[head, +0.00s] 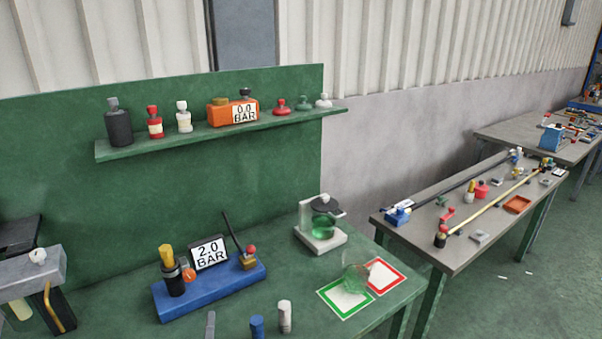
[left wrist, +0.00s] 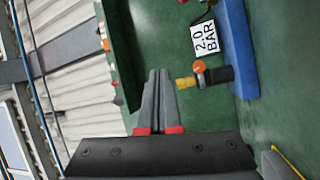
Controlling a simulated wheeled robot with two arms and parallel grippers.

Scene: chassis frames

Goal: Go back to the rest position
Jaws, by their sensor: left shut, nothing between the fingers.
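My left gripper (left wrist: 158,75) shows in the left wrist view as two grey fingers with red bases, side by side. It is shut and empty. Beyond the fingers, apart from them, is the yellow-topped black fitting on the blue base (left wrist: 237,45), which carries a 2.0 BAR display (left wrist: 205,37). My right gripper is in neither view.
The green workbench (head: 290,290) holds a press-like stand (head: 318,242) and green-framed (head: 345,312) and red-framed (head: 388,272) mats. Several bottles and a 0.0 BAR unit (head: 233,112) stand on the green shelf (head: 215,133). A cluttered grey table (head: 440,262) stands at right; floor shows beyond.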

